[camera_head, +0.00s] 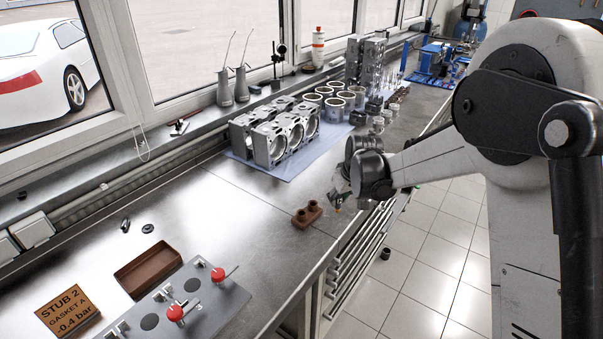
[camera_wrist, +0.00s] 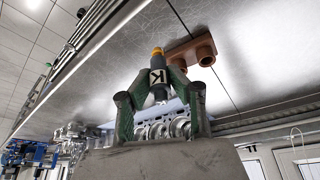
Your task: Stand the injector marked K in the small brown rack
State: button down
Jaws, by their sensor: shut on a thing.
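The small brown rack (camera_head: 307,214) stands on the metal bench in the middle of the head view, with two round sockets. It also shows in the wrist view (camera_wrist: 190,53), just beyond the fingertips and a little to the right. My gripper (camera_wrist: 160,88) is shut on the injector marked K (camera_wrist: 157,78), whose K label faces the wrist camera and whose tip is yellow-orange. In the head view my gripper (camera_head: 341,196) is to the right of the rack and above the bench near its front edge. The injector is small there, partly hidden by the gripper.
Engine blocks (camera_head: 274,136) stand on a blue mat behind the rack. A brown tray (camera_head: 148,269), a sign block (camera_head: 66,311) and a grey plate with red knobs (camera_head: 190,305) are at the front left. The bench around the rack is clear.

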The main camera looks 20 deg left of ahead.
jog(key=a+r+n+p, duration=0.3)
jog(key=a, duration=0.9)
jog(key=b, duration=0.2)
send_over(299, 211)
jog(key=d, duration=0.1)
jog(key=shift+g+y, duration=0.3)
jog(key=shift+s+f, duration=0.2)
jog(key=shift+f, duration=1.05)
jog(key=shift+s+f, duration=0.15)
jog(key=shift+f, duration=1.1)
jog(key=shift+s+f+b, duration=0.1)
jog(key=shift+f+b, duration=0.2)
jog(key=shift+b, duration=0.5)
jog(key=shift+f+b, duration=1.65)
jog(key=shift+b, duration=0.4)
jog(key=c, duration=1.5)
grip_release()
jog(key=shift+c, duration=0.2)
jog(key=shift+r, duration=0.1)
